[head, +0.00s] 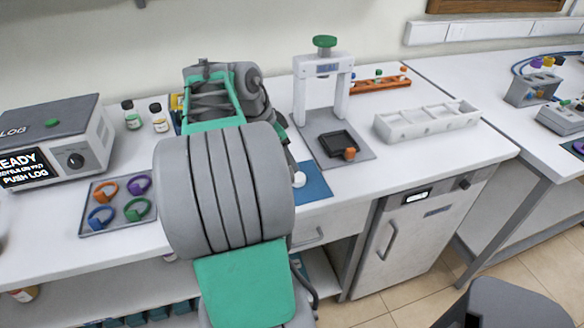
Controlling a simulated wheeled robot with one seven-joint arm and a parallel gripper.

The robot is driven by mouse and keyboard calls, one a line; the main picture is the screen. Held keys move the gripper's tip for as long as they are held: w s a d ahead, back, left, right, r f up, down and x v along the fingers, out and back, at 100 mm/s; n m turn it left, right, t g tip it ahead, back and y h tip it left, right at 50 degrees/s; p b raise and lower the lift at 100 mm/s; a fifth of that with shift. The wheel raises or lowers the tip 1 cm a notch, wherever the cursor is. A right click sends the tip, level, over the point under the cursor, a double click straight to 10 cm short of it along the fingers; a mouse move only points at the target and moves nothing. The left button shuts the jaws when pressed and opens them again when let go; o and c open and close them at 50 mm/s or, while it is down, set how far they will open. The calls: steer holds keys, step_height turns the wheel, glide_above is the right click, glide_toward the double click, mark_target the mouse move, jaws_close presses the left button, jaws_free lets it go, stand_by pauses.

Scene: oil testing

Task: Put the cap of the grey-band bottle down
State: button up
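My own arm fills the middle of the head view and hides the fingers of my gripper, so I cannot see what they hold. I cannot make out a grey-band bottle or identify its cap. Two dark-capped bottles stand at the back left, one with a green band (132,118) and one with an orange-yellow band (159,120).
A tray (115,205) with coloured rings and a grey instrument (55,140) are on the left. A white press-like stand (323,85) and a white rack (427,120) are on the right. The bench (440,160) is clear in front of the rack.

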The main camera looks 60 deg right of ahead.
steer(key=w+a+n+t, duration=0.2)
steer(key=w+a+n, duration=0.4)
steer(key=a, duration=0.3)
steer(key=w+a+n+t, duration=0.2)
steer(key=w+a+n, duration=0.4)
steer(key=a, duration=0.2)
steer(key=a+f+n+t+y, duration=0.1)
steer(key=a+f+n, duration=0.1)
steer(key=a+n, duration=0.4)
steer(key=s+a+f+n+y, duration=0.1)
steer(key=a+n, duration=0.6)
steer(key=a, duration=1)
step_height(320, 180, down, 2)
steer(key=shift+s+a+f+t+y, duration=0.15)
steer(key=shift+s+a+t+y, duration=0.2)
steer(key=shift+y, duration=0.45)
steer(key=shift+d, duration=0.15)
